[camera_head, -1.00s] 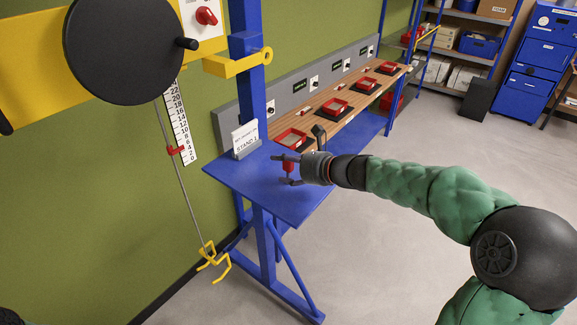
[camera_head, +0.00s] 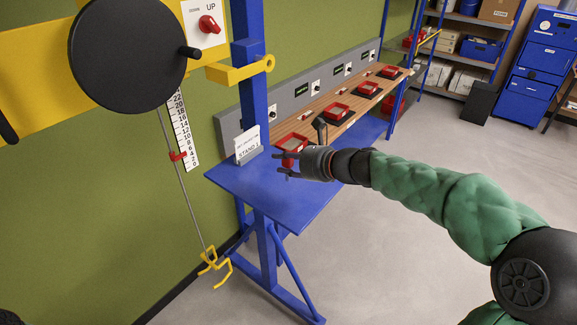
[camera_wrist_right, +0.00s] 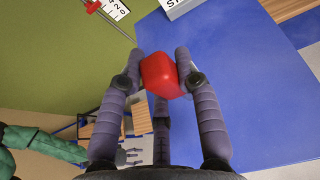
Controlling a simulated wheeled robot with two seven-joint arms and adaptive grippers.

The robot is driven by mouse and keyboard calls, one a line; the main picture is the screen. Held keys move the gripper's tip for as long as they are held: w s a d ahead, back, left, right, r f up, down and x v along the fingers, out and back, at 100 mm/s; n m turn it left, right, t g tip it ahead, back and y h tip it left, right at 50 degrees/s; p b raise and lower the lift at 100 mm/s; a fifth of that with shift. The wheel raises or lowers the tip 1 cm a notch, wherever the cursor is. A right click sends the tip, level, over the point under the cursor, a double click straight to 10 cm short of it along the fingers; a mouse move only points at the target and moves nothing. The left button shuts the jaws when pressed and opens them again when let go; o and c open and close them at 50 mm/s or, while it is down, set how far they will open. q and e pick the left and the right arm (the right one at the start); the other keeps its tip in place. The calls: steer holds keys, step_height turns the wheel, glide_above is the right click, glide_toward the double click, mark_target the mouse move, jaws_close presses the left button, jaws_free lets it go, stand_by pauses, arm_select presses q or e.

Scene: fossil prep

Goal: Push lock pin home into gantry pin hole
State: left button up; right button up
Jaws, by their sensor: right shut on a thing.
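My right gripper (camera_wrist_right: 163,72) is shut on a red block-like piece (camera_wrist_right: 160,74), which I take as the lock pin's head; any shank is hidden. In the head view this gripper (camera_head: 284,164) is over the blue stand top. A yellow arm with a ring end (camera_head: 262,66) juts from the blue post, above and left of the gripper and well apart from it. It may hold the pin hole; I cannot be sure. In the wrist view a small grey gripper (camera_wrist_right: 130,154), likely my left, is too small to read.
A white sign (camera_head: 247,145) stands on the blue stand top (camera_head: 250,190). A black wheel (camera_head: 128,52), a scale (camera_head: 184,132) and a yellow hook (camera_head: 214,264) are at left. A wooden bench with red trays (camera_head: 336,109) runs behind. Open floor lies at right.

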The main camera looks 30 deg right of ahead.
steer(key=s+a+r+p, duration=0.4)
steer(key=s+a+r, duration=0.3)
steer(key=a, duration=0.3)
steer(key=shift+s+r, duration=0.35)
steer(key=shift+r, duration=0.25)
